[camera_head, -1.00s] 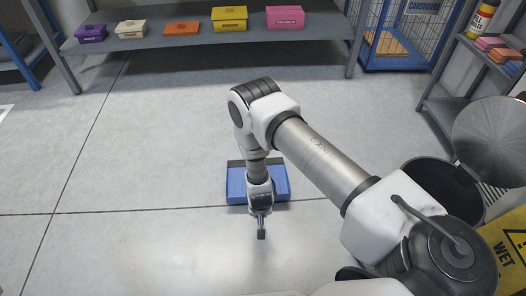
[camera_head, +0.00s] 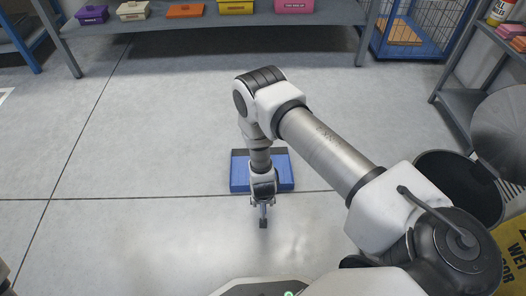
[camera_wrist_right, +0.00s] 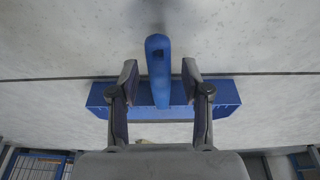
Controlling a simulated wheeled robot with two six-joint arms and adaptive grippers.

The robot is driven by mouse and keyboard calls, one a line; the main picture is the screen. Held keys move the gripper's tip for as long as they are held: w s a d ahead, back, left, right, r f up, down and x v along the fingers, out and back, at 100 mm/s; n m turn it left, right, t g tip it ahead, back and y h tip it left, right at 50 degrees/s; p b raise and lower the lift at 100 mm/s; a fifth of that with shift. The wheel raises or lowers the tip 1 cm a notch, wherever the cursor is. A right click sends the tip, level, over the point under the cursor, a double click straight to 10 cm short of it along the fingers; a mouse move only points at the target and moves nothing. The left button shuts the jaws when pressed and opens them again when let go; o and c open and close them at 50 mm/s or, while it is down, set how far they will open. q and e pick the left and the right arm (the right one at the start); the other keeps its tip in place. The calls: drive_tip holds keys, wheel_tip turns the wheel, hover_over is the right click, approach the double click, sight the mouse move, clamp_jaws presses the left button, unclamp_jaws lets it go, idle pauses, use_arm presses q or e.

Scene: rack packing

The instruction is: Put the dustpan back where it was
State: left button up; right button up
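The blue dustpan (camera_head: 240,178) is low over or on the floor in the middle of the head view, partly hidden by my right arm. In the right wrist view its wide blue pan (camera_wrist_right: 225,93) lies across the picture, and its rounded handle (camera_wrist_right: 158,62) points up the picture. My right gripper (camera_wrist_right: 159,82) has one finger on each side of the handle, with a visible gap on both sides. In the head view my right gripper (camera_head: 263,207) is at the dustpan's near side. My left gripper is not clearly visible.
A grey shelf (camera_head: 220,22) at the back holds several coloured boxes. A blue wire cage (camera_head: 415,25), an open dark bin (camera_head: 445,170) and a yellow wet-floor sign (camera_head: 512,250) stand at the right. The floor left of my arm is clear.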

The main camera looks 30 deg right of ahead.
drive_tip(key=p+v, duration=0.7)
drive_tip(key=v, duration=0.5)
drive_tip(key=s+a+r+n+g+y, duration=0.1)
drive_tip(key=s+r+n, duration=0.2)
drive_tip(key=s, duration=0.6)
drive_tip(key=s+a+r+n+g, duration=0.1)
drive_tip(key=s+r+n, duration=0.2)
drive_tip(key=s, duration=0.7)
drive_tip(key=shift+a+r+y, duration=0.3)
drive_tip(key=shift+a+y, duration=0.1)
wheel_tip(320, 180, up, 41)
drive_tip(key=p, duration=4)
drive_tip(key=shift+p, duration=0.3)
